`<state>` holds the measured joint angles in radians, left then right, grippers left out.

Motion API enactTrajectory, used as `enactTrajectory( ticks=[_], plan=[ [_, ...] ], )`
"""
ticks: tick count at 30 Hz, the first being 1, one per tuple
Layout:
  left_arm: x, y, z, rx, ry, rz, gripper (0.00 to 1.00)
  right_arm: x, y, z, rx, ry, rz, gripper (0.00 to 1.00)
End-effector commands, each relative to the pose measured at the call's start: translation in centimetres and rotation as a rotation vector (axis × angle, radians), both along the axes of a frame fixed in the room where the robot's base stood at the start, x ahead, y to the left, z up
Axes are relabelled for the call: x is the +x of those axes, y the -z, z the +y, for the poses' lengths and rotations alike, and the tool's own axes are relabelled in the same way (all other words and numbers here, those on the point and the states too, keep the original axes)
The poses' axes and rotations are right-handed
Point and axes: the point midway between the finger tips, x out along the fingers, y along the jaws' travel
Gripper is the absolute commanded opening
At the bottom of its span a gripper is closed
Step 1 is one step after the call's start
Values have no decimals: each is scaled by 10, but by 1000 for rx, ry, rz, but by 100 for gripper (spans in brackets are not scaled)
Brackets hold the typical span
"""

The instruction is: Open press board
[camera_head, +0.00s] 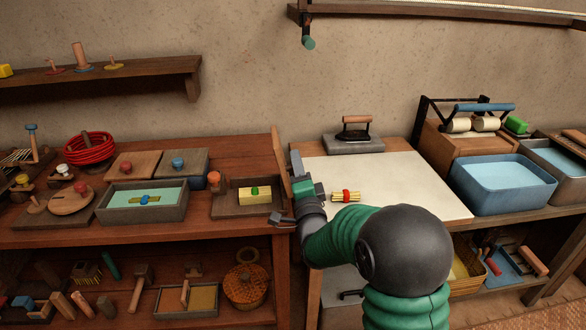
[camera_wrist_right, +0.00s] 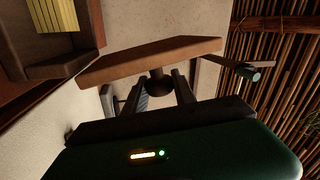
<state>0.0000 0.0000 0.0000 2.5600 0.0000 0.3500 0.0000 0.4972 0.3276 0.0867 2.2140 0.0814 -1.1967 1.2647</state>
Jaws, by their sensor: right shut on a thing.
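The press board (camera_head: 280,166) stands raised, nearly edge-on, at the right end of the brown bench in the head view. It joins the right side of a wooden press base (camera_head: 232,211), where a yellow block with a green top piece (camera_head: 254,191) lies. In the right wrist view the board (camera_wrist_right: 150,58) spans the middle, with a dark round knob (camera_wrist_right: 157,82) on its face. My right gripper (camera_head: 294,176) is at the board's right face. Its fingers are shut on the knob in the wrist view. My left gripper is not in view.
A pale worktop (camera_head: 400,185) right of the board holds a bundle of yellow sticks with a red band (camera_head: 346,196) and an iron on a slab (camera_head: 354,144). Left are a grey tray (camera_head: 110,215) and a peg with an orange top (camera_head: 214,178). A blue basin (camera_head: 500,205) stands right.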

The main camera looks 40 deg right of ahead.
Motion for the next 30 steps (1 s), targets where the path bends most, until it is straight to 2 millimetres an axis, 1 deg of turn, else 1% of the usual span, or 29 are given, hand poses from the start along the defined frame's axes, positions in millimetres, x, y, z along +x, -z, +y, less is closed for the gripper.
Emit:
enactTrajectory(
  ticks=[1, 13, 14, 18, 19, 27, 30],
  plan=[
    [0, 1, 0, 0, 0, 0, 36, -2, 6, -2, 7, 6, 11, 0],
    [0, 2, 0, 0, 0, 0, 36, -2, 7, -3, 13, 5, 10, 0],
    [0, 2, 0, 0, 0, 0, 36, -2, 7, -3, 13, 6, 11, 33],
    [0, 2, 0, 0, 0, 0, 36, -2, 6, -2, 12, 4, 8, 52],
    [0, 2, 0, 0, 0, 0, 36, -1, 6, -2, 12, 4, 7, 54],
    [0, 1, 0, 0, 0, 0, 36, 0, 4, -1, 10, 1, 2, 54],
    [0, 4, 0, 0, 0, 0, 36, 2, 6, 0, 10, 0, 1, 54]
  ],
)
